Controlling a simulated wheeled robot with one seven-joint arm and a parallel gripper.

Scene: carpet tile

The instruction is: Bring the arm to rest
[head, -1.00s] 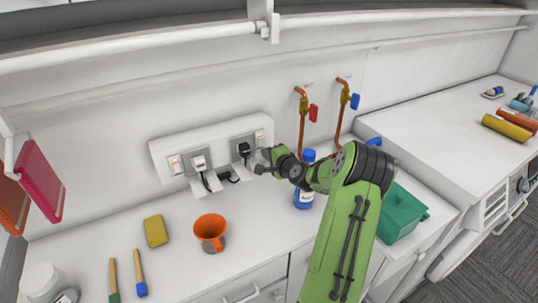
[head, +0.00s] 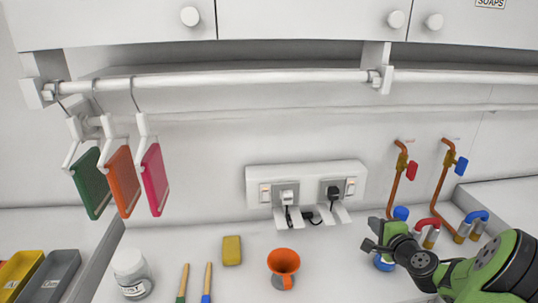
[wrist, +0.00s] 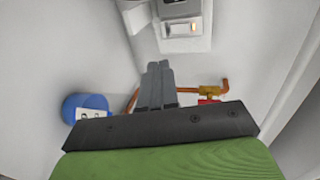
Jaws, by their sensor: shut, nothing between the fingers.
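My green arm reaches in from the lower right of the head view. My gripper (head: 369,233) is shut and empty, held above the counter in front of the wall, to the right of the white socket box (head: 307,177). In the wrist view the closed fingers (wrist: 157,66) point toward the wall, with part of the socket box (wrist: 182,27) ahead. A blue-capped bottle (head: 384,263) stands behind and partly hidden by the gripper. It also seems to show as a blue round shape in the wrist view (wrist: 84,106).
Copper pipes with red and blue taps (head: 412,171) rise at the right.

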